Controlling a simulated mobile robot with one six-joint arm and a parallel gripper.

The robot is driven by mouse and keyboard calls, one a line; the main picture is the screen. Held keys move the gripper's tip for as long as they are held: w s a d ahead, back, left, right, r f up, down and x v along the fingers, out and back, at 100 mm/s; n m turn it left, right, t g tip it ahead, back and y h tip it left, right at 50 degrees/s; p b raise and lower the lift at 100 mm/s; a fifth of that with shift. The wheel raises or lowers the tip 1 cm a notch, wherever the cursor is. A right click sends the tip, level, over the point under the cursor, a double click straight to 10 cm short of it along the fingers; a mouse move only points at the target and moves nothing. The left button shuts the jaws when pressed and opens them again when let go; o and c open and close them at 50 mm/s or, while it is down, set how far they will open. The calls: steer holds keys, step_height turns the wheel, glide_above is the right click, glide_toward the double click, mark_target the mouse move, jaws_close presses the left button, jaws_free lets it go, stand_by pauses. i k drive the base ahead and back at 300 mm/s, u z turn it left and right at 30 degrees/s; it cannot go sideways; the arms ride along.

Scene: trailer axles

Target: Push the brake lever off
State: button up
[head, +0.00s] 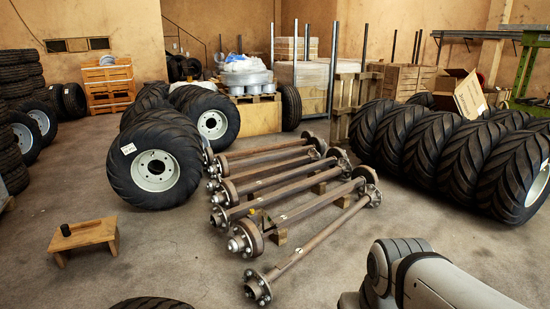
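Several trailer axles (290,195) lie side by side on wooden blocks on the concrete floor, with hubs and studs at both ends. The near axle (318,240) ends in a flanged hub (258,287) at the lower left. The axle behind it has a brake drum (246,237) at its left end. A thin angled part (268,219) shows beside that drum; it is too small to tell whether it is the brake lever. My gripper is not in view; only a grey part of my arm shows at the lower right.
A low wooden stool (92,236) with a black cylindrical object (65,230) stands at the left. Floor (180,240) between stool and axles is clear.

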mark_target(276, 226)
steer(key=u, duration=0.15)
steer(key=i, duration=1.7)
steer(key=u, duration=0.5)
steer(key=i, duration=1)
steer(key=z, duration=0.2)
